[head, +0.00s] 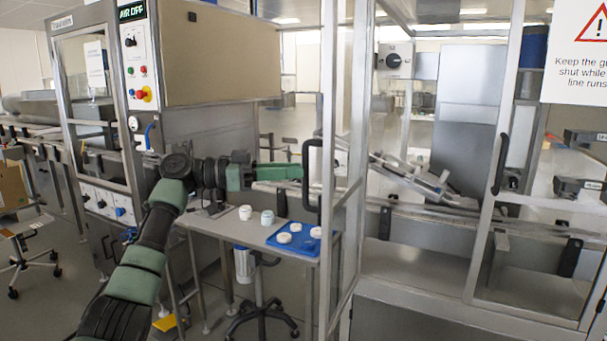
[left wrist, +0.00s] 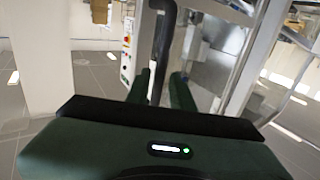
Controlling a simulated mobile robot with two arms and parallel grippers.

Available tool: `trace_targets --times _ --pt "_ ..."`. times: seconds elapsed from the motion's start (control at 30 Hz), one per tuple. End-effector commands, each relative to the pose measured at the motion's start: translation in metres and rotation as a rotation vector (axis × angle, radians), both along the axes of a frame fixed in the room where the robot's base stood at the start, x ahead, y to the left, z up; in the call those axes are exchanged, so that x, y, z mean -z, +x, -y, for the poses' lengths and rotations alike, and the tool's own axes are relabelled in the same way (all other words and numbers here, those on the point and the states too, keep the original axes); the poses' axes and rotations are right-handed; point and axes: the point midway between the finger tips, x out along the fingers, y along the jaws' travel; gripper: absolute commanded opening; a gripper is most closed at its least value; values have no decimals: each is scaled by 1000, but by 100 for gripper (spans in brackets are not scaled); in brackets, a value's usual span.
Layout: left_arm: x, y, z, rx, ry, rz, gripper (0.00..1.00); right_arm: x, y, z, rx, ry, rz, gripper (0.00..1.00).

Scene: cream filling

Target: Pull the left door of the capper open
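The capper's left door (head: 342,215) is a metal-framed clear panel. It stands swung out toward me, seen almost edge-on, with the opening to its right uncovered. Its black bar handle (head: 311,182) is on the face turned left. My left gripper (head: 301,172) reaches it from the left, with its green fingers at the bar. In the left wrist view the handle (left wrist: 161,55) runs upright between the fingertips (left wrist: 162,80), which sit close on both sides, so the gripper looks shut on it. My right gripper is not in view.
The right door with its black handle (head: 500,165) appears closed. A small table (head: 222,229) with white jars and a blue tray (head: 283,240) stands left of the swung door. A wheeled stool (head: 262,310) is under it. The control cabinet (head: 140,55) stands farther left.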

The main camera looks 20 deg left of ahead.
Motion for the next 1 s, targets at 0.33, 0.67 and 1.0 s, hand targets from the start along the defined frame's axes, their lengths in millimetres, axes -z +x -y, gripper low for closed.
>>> trace_targets --times 0.33,0.67,1.0 --pt "0 -21 -34 -1 -2 -1 23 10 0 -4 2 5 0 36" --pt "0 -22 -34 0 -1 -2 23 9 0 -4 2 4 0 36" --pt "38 -2 -32 -43 -6 -88 23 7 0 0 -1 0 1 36"
